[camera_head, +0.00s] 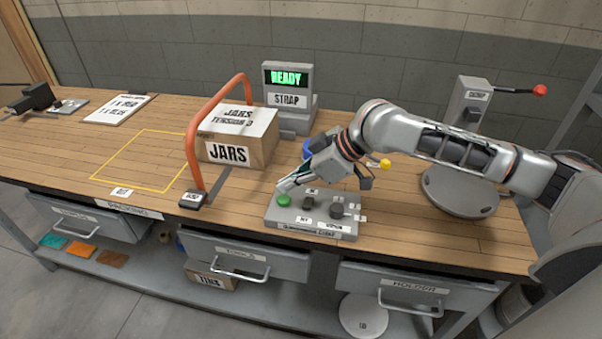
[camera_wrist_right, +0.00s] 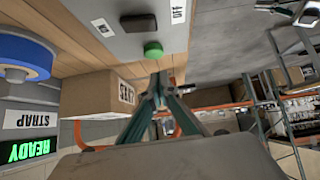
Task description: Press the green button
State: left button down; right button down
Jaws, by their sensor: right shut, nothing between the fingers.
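The green button (camera_head: 284,200) is a round dome at the left end of a grey control box (camera_head: 322,230) near the table's front edge. Beside it on the box are two dark knobs with small labels. My right gripper (camera_head: 281,187) is shut and empty, its fingertips just above the green button. In the right wrist view, the shut fingertips (camera_wrist_right: 161,76) point toward the green button (camera_wrist_right: 153,50), with a small gap between them in the picture. Whether they touch it cannot be told. I do not see my left gripper.
A JARS carton (camera_head: 238,138) under an orange arch (camera_head: 194,150) stands left of the box. A display (camera_head: 288,88) reading READY stands behind it. A grey post with a red-knobbed lever (camera_head: 539,90) is at right. A yellow-outlined table area (camera_head: 145,158) at left is clear.

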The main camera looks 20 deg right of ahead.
aim_at(279, 198)
jog(key=shift+d+f, duration=0.2)
jog(key=shift+f, duration=1.3)
pick_arm(q)
jog(key=shift+f, duration=0.25)
jog(key=shift+r, duration=0.1)
